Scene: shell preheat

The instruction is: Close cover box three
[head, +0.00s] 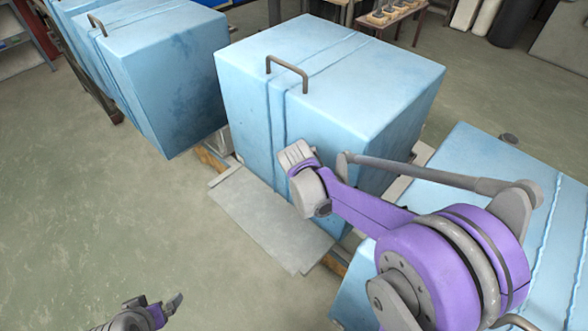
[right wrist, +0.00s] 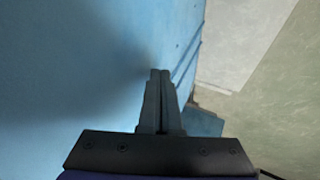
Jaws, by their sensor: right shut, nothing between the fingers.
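Several pale blue boxes with bent metal handles stand in a row in the head view: a central box (head: 330,75), one at left (head: 165,65) and one at right (head: 465,165), partly behind my right arm. I see no numbers, so I cannot tell which is box three. My right arm reaches to the front face of the central box; its fingers are hidden in the head view. In the right wrist view my right gripper (right wrist: 161,75) is shut and empty, close to a blue face (right wrist: 70,70). Contact is unclear. My left gripper (head: 175,302) is low at left, above the floor, its opening unclear.
A flat grey plate (head: 265,220) lies at the foot of the central box. The green-grey floor (head: 110,220) in front of the left and central boxes is clear. A small wooden table (head: 385,15) with items stands behind, near dark and pale upright rolls (head: 510,20).

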